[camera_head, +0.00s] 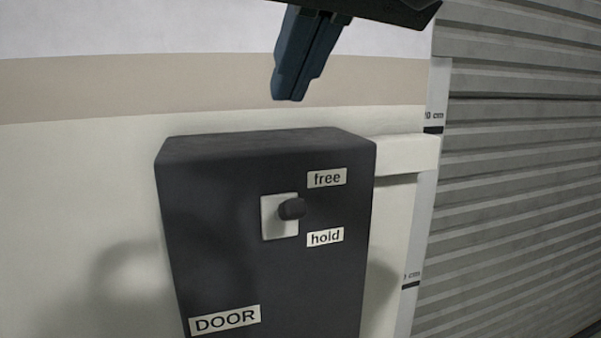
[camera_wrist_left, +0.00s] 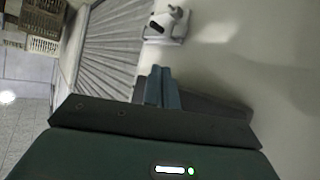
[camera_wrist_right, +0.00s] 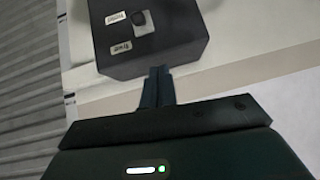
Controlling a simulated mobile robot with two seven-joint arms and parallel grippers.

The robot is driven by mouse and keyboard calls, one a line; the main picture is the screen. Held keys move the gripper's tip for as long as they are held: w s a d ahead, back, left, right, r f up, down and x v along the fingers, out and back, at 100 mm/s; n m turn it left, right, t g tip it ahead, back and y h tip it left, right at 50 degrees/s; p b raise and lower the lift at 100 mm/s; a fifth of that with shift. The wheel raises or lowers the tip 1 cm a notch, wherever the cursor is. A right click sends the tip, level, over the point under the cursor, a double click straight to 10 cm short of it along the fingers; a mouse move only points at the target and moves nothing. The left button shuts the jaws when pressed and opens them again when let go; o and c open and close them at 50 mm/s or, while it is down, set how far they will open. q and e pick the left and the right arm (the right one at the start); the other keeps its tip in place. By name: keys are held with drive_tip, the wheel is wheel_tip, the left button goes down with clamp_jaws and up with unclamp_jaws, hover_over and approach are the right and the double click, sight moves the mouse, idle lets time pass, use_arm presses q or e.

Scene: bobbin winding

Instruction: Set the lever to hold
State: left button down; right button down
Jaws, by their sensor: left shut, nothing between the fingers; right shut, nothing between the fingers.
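The dark lever knob (camera_head: 291,208) sits on a pale plate (camera_head: 270,222) on the front of a dark box (camera_head: 220,230). The "free" label (camera_head: 327,178) is above and right of the knob, and the "hold" label (camera_head: 325,237) is below it. The knob shows between the two label heights; I cannot tell its exact setting. My right gripper (camera_head: 288,98) is shut and empty above the box, apart from the lever. The right wrist view also shows the knob (camera_wrist_right: 138,18) beyond my fingertips (camera_wrist_right: 158,70). My left gripper (camera_wrist_left: 163,70) is shut and empty, out of the head view.
A "DOOR" label (camera_head: 225,319) is low on the box. A grey slatted shutter (camera_head: 520,170) stands at the right, beside a pale post with height marks (camera_head: 432,130). In the left wrist view, a white fitting (camera_wrist_left: 168,26) is on the wall. Space before the box looks clear.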

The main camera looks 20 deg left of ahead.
drive_tip(key=shift+w+d+r+t+h, duration=0.15)
drive_tip(key=shift+d+r+t+h, duration=0.25)
drive_tip(key=shift+d+r, duration=0.15)
hover_over(288, 211)
drive_tip(key=w+a, duration=0.1)
drive_tip(key=w, duration=0.2)
wheel_tip(288, 211, down, 7)
drive_tip(key=shift+s, duration=0.1)
drive_tip(key=shift+s+d+f, duration=0.15)
drive_tip(key=shift+s+f, duration=0.1)
drive_tip(key=shift+f, duration=0.35)
drive_tip(key=shift+s+d+f, duration=0.2)
drive_tip(key=shift+s+f, duration=0.05)
drive_tip(key=shift+f, duration=0.35)
drive_tip(key=shift+s+d+f, duration=0.15)
drive_tip(key=shift+s+f, duration=0.1)
drive_tip(key=shift+f, duration=0.35)
